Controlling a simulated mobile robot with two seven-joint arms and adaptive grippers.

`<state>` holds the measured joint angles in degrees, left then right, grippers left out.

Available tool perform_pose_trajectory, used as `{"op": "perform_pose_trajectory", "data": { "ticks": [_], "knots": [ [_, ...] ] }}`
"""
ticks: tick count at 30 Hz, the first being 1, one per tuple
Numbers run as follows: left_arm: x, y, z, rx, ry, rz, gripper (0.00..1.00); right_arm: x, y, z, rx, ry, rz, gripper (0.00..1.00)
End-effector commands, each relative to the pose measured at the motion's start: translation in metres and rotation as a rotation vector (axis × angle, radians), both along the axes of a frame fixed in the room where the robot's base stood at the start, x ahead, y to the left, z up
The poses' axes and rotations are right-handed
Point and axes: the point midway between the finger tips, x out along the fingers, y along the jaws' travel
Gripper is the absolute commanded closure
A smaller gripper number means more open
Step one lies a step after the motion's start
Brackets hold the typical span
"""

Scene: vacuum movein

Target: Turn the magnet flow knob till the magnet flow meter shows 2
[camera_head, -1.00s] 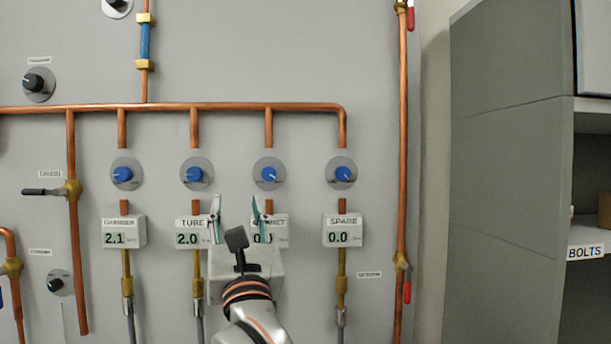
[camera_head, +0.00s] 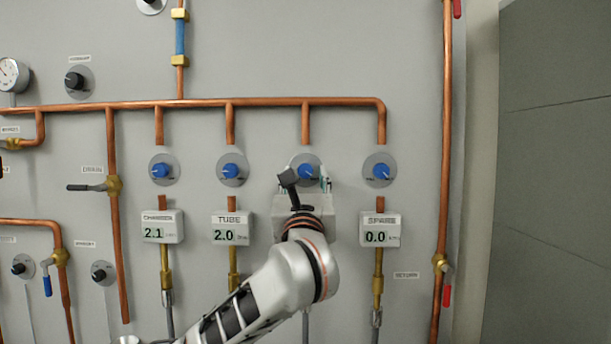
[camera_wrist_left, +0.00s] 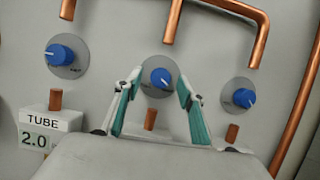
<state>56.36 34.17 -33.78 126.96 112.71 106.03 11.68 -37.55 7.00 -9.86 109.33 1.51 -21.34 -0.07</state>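The magnet flow knob is a blue knob on a grey round plate, third in the row of blue knobs. It shows in the head view (camera_head: 306,171) and, clearer, in the left wrist view (camera_wrist_left: 161,78). My left gripper (camera_head: 309,183) is in front of it, just below. In the left wrist view its teal-padded fingers (camera_wrist_left: 159,88) are spread, one on each side of the knob. I see no clear contact, and the depth gap is hard to judge. The magnet flow meter is hidden behind my gripper and wrist. My right gripper is out of view.
The tube knob (camera_head: 231,170) and spare knob (camera_head: 380,171) flank the magnet knob. The tube meter (camera_head: 232,228) reads 2.0, the chamber meter (camera_head: 162,227) 2.1, the spare meter (camera_head: 380,230) 0.0. A copper pipe (camera_head: 306,125) runs down just above the magnet knob.

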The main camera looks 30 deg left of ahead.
Motion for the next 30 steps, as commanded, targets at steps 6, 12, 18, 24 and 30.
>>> {"op": "perform_pose_trajectory", "data": {
  "ticks": [6,12,18,24,30],
  "knots": [
    [0.001,0.0006,0.0,0.001,0.0,0.0,0.6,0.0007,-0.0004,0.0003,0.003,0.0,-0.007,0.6],
    [0.0009,0.0005,-0.0001,0.0,0.0,0.0,0.99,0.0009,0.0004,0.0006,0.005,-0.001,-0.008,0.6],
    [0.0009,0.0004,-0.0002,-0.003,-0.001,0.0,0.98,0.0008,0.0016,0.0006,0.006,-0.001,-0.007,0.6],
    [0.0013,-0.0003,-0.0013,-0.042,-0.024,-0.001,0.98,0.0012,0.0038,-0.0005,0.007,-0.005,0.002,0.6],
    [0.0025,-0.0022,-0.0027,-0.144,-0.083,-0.002,0.98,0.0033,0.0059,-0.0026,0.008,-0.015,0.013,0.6]
  ]
}}
